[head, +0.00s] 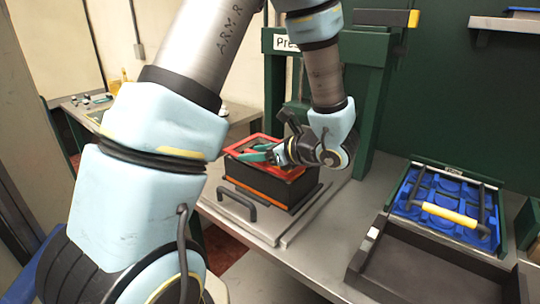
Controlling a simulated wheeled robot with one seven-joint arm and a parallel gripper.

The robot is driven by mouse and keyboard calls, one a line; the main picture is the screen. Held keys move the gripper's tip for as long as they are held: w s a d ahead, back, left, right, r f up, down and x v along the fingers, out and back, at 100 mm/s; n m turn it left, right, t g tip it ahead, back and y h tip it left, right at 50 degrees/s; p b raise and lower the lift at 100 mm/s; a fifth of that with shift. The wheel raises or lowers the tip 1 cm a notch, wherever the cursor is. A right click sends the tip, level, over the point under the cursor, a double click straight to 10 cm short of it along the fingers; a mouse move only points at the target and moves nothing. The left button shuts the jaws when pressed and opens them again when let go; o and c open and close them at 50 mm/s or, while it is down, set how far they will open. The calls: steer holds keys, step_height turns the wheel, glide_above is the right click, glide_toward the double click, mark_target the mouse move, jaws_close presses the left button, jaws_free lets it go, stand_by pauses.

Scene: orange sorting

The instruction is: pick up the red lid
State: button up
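The red lid (243,146) shows as a red, frame-like rim on top of a black box (268,189) with an orange stripe, on the metal bench. My gripper (260,154) is at the lid, reaching in from the right. Teal parts near its tip lie over the lid's middle. My wrist hides the lid's right side. I cannot tell whether the fingers touch the lid or how far apart they are.
The box sits on a metal plate with a black handle (237,204), under a green press frame (374,95). To the right stand a blue-lined case (408,196) with a yellow handle (450,215) and an empty dark tray (425,270). Some bench front is clear.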

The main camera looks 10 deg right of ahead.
jaws_close()
stand_by(0.7)
